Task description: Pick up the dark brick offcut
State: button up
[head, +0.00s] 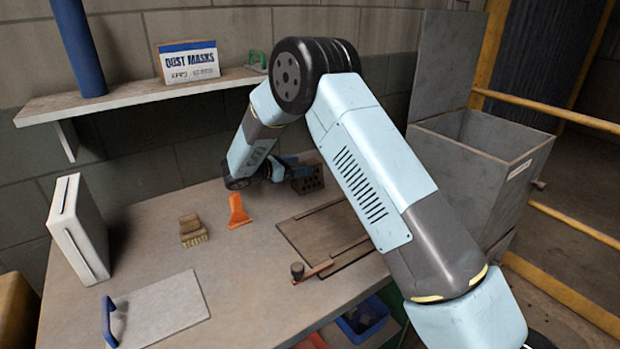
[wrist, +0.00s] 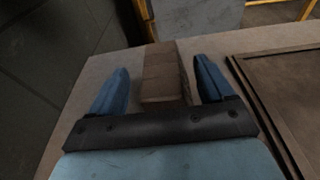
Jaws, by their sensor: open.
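The dark brick offcut (head: 306,178) stands on the workbench near the wall, with holes in the face towards the head camera. In the wrist view the brick (wrist: 165,75) is a brown block between the two blue fingers. My gripper (wrist: 163,90) is open, with one finger on each side of the brick. A gap shows between each finger and the brick. In the head view my gripper (head: 283,168) is at the brick's left side, partly hidden by my arm.
A grey bin (head: 480,150) stands beyond the bench's right edge. A shelf (head: 130,97) juts from the wall above.

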aim_at(304, 164)
jog(key=x, duration=0.3)
jog(key=shift+w+d+f, duration=0.1)
jog(key=shift+d, duration=0.15)
jog(key=shift+c, duration=0.2)
jog(key=c, duration=1.4)
